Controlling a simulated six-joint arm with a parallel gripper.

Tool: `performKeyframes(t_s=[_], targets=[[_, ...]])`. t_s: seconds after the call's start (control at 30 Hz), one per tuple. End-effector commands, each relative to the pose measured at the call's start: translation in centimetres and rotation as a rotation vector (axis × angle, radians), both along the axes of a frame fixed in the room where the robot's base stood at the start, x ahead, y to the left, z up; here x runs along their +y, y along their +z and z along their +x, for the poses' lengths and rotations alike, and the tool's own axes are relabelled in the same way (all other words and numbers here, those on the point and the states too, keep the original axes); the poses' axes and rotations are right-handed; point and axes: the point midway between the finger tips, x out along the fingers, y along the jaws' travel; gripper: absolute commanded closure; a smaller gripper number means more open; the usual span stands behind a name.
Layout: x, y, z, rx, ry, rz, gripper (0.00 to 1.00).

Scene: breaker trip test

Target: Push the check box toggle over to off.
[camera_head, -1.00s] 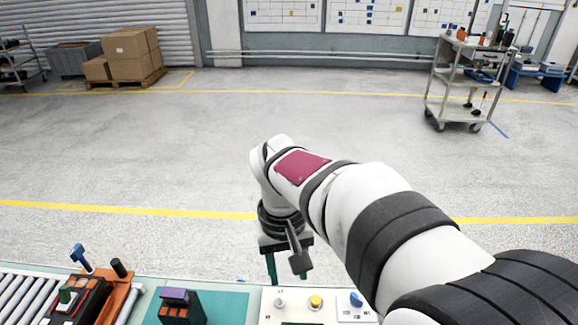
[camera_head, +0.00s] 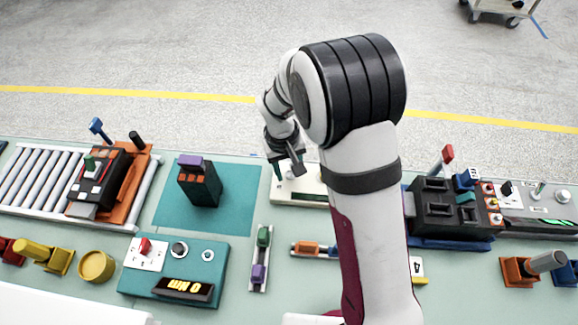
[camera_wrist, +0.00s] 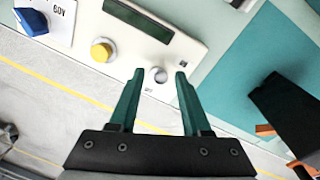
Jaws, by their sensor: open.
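The cream check box (camera_wrist: 192,62) fills the top middle of the wrist view, with a dark display, a yellow button (camera_wrist: 102,50) and a blue switch (camera_wrist: 31,20). A small silver round-tipped piece (camera_wrist: 160,75), apparently the toggle, shows between my fingertips. Which way it leans I cannot tell. My gripper (camera_wrist: 160,74) is open, its two green fingers on either side of that piece; contact is not visible. In the head view my gripper (camera_head: 287,172) is at the box's far left part, and my arm hides much of the box (camera_head: 312,198).
A dark breaker (camera_head: 200,184) with a purple top stands on a teal mat (camera_head: 240,208) left of the box. A teal meter box (camera_head: 215,262) is nearer. A dark fixture (camera_head: 440,208) stands right of my arm. Bare floor lies beyond the bench.

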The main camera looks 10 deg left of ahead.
Motion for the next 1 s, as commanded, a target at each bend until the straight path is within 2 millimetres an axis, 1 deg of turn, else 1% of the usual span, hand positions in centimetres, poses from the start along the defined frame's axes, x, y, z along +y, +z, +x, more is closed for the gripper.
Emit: performKeyframes(t_s=[0.17, 0.2, 0.27, 0.3, 0.43, 0.47, 0.8, 1.0], targets=[[-0.01, 0.00, 0.00, 0.000, 0.000, 0.000, 0.52], [-0.01, 0.01, 0.00, 0.000, 0.000, 0.000, 0.55], [-0.01, 0.02, 0.00, 0.000, 0.000, 0.000, 0.66], [-0.01, 0.02, 0.00, 0.000, 0.000, 0.000, 0.73], [-0.02, 0.03, 0.01, 0.000, 0.000, 0.000, 0.97], [-0.02, 0.04, 0.01, 0.000, 0.000, 0.000, 1.00], [-0.06, 0.08, 0.11, 0.007, -0.001, -0.001, 1.00], [-0.11, 0.17, 0.56, 0.080, -0.004, 0.000, 1.00]])
